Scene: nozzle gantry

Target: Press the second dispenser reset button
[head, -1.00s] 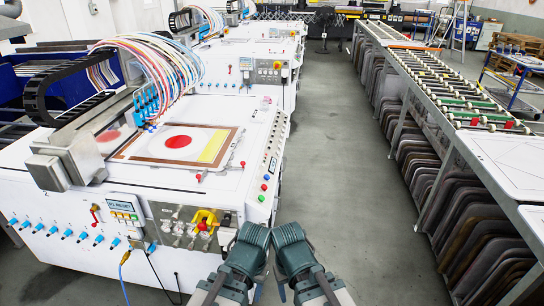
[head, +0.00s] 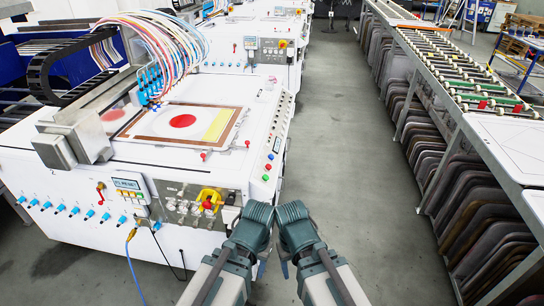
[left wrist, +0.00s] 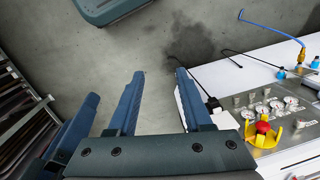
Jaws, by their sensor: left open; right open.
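No label that I can read marks a second dispenser reset button. The near white printing machine (head: 100,215) has a row of coloured buttons (head: 270,156) along its right edge. Its front bears a small display panel (head: 129,186), a row of blue fittings (head: 62,210) and a yellow-guarded red knob (head: 208,199), also in the left wrist view (left wrist: 263,128). My left gripper (head: 264,248) is open and empty, in front of the machine's right corner; its fingers show apart in the left wrist view (left wrist: 158,78). My right gripper (head: 285,258) is beside it, open, touching nothing that I can see.
A second machine's panel (head: 265,43) stands farther back. Coloured hoses (head: 165,45) arch over the near machine, and a blue cable (head: 132,265) hangs at its front. A long roller rack (head: 455,70) with stacked screens runs along the right. The grey aisle (head: 350,150) between is clear.

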